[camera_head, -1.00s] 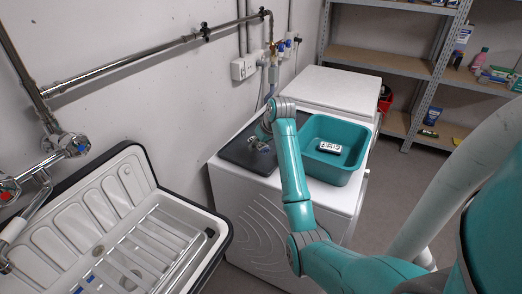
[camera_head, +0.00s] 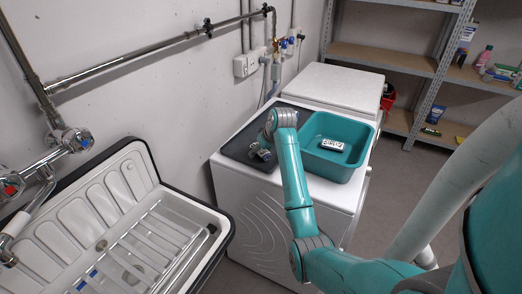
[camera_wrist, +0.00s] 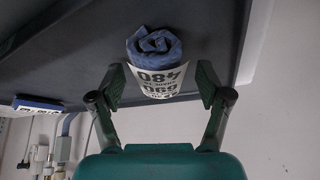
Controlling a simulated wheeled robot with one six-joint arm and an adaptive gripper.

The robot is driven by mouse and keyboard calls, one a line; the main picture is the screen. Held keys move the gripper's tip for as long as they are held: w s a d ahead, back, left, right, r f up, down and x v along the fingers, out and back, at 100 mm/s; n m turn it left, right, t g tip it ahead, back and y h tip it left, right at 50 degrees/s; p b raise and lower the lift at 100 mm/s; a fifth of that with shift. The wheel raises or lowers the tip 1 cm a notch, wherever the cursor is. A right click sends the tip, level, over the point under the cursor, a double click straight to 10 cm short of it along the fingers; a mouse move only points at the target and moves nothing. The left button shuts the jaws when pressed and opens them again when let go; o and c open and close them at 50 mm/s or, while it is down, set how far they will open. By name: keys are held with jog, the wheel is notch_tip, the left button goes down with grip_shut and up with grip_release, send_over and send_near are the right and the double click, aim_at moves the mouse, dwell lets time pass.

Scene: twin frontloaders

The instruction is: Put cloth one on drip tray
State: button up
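A rolled blue cloth (camera_wrist: 155,46) with a white printed label lies on a dark grey surface in the wrist view. My gripper (camera_wrist: 160,80) is open around it, one finger on each side, with narrow gaps showing; light contact cannot be ruled out. The label's number appears upside down. In the head view, my gripper (camera_head: 262,154) is low over the dark tray (camera_head: 237,144) on the white machine, which looks like the drip tray. The cloth there is mostly hidden by my wrist. Another blue, labelled item (camera_wrist: 38,104) shows at the left of the wrist view.
A teal basin (camera_head: 363,131) with a labelled item (camera_head: 333,145) inside stands right of the dark tray. A sink (camera_head: 150,172) with a wire rack is at the left. Wall pipes (camera_head: 165,48) run behind. Metal shelves (camera_head: 390,60) stand at the back right.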

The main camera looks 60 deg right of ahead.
jog(key=shift+r, duration=0.3)
jog(key=v, duration=1.1)
jog(key=shift+s+r, duration=0.25)
jog(key=shift+r, duration=0.05)
jog(key=shift+a, duration=0.15)
